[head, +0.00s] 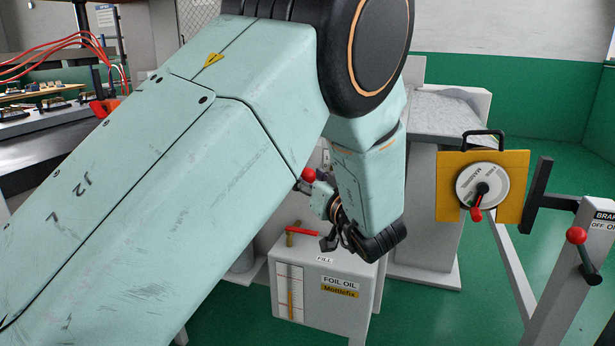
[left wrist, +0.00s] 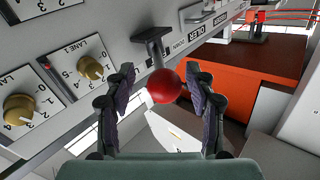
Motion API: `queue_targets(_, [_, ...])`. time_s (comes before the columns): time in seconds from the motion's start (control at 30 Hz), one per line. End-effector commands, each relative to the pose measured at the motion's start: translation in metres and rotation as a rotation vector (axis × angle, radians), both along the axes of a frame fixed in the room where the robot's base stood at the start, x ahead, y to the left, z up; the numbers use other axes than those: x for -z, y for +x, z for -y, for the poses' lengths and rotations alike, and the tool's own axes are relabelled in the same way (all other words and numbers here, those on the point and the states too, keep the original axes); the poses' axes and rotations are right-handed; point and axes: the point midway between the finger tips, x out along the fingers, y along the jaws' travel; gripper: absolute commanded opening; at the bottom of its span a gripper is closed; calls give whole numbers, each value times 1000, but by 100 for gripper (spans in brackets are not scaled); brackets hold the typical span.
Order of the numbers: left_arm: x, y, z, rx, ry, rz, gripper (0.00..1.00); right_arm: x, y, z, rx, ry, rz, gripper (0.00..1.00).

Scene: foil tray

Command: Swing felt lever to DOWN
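The lever with a red ball knob (left wrist: 163,86) and dark stem sticks out from a grey panel in the left wrist view. My left gripper (left wrist: 160,72) is open, with one finger on each side of the knob and gaps showing at both sides. In the head view, a red ball (head: 308,175) shows just beside my left gripper (head: 330,213), partly hidden by my arm. The lever's stem and panel are mostly hidden there. My right gripper is not in view.
Brass lane dials (left wrist: 90,67) sit on the panel beside the lever. An orange-red block (left wrist: 245,72) is at right. Below my gripper is a foil oil box (head: 345,290) with a red handle (head: 302,232). A yellow dial plate (head: 450,190) and brake lever (head: 577,236) stand right.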

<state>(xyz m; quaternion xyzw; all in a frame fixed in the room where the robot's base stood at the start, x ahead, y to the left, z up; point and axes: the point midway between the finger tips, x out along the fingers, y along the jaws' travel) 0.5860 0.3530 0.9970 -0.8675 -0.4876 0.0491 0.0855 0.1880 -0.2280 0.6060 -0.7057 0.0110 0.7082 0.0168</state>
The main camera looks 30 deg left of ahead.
Motion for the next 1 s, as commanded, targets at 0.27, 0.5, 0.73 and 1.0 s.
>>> queue_targets(0.27, [-1,0,0,0,-1,1,31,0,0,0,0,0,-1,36])
queue_targets(0.5, [0,1,-2,0,0,0,10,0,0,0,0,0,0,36])
queue_targets(0.73, [0,1,-3,0,-1,-1,0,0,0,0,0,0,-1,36])
queue_targets(1.0, [0,1,-3,1,-2,-1,0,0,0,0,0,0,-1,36])
